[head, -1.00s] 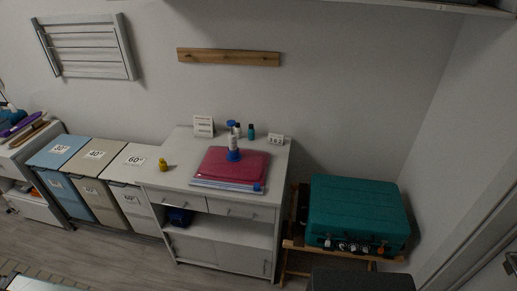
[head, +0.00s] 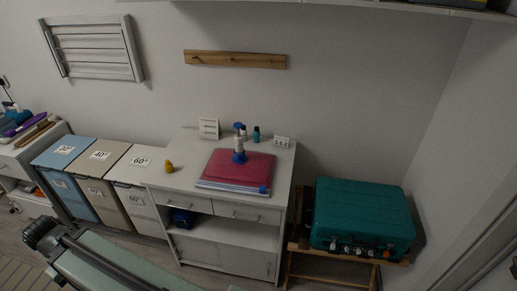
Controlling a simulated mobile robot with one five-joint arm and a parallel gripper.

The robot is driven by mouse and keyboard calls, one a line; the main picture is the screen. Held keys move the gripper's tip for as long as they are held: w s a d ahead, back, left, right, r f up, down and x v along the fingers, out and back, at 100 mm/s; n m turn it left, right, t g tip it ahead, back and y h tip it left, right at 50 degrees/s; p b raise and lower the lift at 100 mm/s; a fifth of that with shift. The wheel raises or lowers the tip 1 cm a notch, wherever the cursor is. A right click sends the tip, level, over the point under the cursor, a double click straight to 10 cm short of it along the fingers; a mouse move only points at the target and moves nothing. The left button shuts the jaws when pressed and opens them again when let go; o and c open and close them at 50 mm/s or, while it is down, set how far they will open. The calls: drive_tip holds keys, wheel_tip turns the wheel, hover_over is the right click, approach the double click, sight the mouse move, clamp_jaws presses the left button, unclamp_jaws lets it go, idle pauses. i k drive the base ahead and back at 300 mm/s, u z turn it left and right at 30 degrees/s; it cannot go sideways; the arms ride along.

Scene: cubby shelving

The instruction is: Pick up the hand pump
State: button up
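The hand pump (head: 239,143) stands upright on top of the cabinet, on a red flat folder-like stack (head: 228,168). It has a blue head, a white body and a blue base. My gripper does not show in the head view. Part of my arm, with a dark joint and a pale link, shows at the lower left, well apart from the pump.
Three lidded bins (head: 98,158) stand to the left. A teal suitcase (head: 361,214) lies on a wooden rack to the right.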

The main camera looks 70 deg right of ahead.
sight(239, 148)
drive_tip(key=z, duration=0.4)
drive_tip(key=i, duration=1)
drive_tip(key=u, duration=0.05)
